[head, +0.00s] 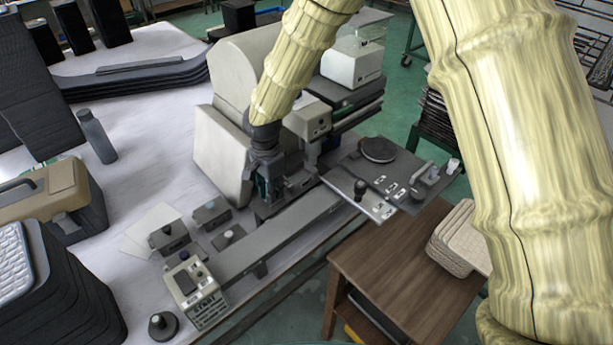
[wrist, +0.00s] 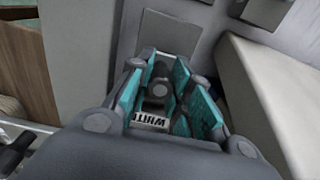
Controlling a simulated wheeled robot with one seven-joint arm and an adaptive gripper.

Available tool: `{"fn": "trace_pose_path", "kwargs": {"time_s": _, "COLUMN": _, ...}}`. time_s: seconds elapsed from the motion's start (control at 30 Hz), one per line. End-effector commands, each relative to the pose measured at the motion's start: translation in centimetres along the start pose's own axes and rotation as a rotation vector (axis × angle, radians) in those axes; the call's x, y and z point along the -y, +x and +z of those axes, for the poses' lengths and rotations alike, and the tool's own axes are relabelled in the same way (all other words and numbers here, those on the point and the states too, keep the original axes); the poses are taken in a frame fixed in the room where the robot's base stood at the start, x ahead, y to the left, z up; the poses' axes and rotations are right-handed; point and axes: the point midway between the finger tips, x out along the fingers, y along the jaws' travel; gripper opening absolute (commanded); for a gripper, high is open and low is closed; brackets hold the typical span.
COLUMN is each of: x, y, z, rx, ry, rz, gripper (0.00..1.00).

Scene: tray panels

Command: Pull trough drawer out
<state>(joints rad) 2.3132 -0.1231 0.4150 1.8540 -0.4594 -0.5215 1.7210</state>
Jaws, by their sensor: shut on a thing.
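My gripper (head: 272,188) reaches down at the front of the large beige and grey machine (head: 243,75), just behind a long grey beam (head: 275,240). In the wrist view its teal-padded fingers (wrist: 160,85) stand on both sides of a small dark knob (wrist: 161,70) and are shut on it. A white label (wrist: 153,120) reading "WHIT", partly covered, sits just below the knob. The knob appears to belong to a drawer front, but the trough drawer's body is hidden by my gripper and the machine, so I cannot tell how far out it is.
A control box (head: 195,290) marked START stands at the beam's near end, with small knobbed boxes (head: 168,235) beside it. A grey panel (head: 375,180) with a round plate lies to the right, over a brown wooden table (head: 395,260).

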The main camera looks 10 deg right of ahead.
Motion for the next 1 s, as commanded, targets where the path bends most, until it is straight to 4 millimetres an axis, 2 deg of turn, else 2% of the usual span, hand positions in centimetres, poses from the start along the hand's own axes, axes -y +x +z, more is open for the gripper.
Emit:
{"fn": "trace_pose_path", "kwargs": {"time_s": 0.5, "x": 0.1, "y": -0.1, "z": 1.8, "rx": -0.001, "ry": 0.0, "rz": -0.002, "gripper": 0.06}}
{"fn": "trace_pose_path", "kwargs": {"time_s": 1.0, "x": 0.1, "y": -0.1, "z": 2.2, "rx": -0.001, "ry": -0.001, "rz": -0.002, "gripper": 0.06}}
